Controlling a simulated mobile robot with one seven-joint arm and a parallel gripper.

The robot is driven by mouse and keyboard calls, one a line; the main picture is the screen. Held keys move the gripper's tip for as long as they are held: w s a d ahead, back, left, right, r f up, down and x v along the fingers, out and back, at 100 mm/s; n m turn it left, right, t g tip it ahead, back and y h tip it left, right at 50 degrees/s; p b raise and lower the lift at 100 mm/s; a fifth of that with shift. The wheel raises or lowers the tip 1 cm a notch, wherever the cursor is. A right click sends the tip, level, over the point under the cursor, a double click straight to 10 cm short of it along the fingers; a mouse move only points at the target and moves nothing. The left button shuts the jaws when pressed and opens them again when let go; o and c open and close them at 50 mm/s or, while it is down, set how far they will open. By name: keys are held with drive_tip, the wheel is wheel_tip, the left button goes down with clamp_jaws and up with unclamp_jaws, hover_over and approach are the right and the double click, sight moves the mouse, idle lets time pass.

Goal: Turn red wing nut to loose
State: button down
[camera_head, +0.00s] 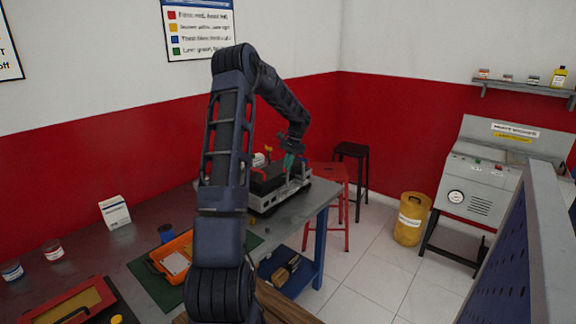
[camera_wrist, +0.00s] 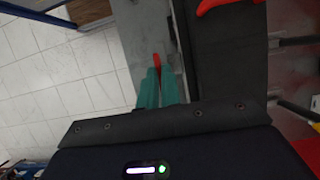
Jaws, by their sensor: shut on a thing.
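My gripper (camera_wrist: 159,86) has teal fingers that are shut on a red part, which I take to be the red wing nut (camera_wrist: 156,60). Only the red tip shows beyond the fingers in the wrist view; the rest is hidden between them. In the head view my gripper (camera_head: 290,160) points down at the right end of the engine trainer (camera_head: 280,194), a grey frame with a black block, on the bench. The wing nut cannot be made out there. The trainer's dark block (camera_wrist: 232,60) lies right of the fingers in the wrist view.
An orange tray (camera_head: 177,262) lies on a green mat on the grey bench (camera_head: 136,247). A red stool (camera_head: 333,200) stands close by the bench's right end. Another red part (camera_wrist: 222,4) shows at the wrist view's top. Open tiled floor lies right of the bench.

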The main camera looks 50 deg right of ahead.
drive_tip(key=c, duration=1.6)
unclamp_jaws()
drive_tip(key=v, duration=1)
drive_tip(key=shift+d+r, duration=0.25)
drive_tip(key=shift+r, duration=0.05)
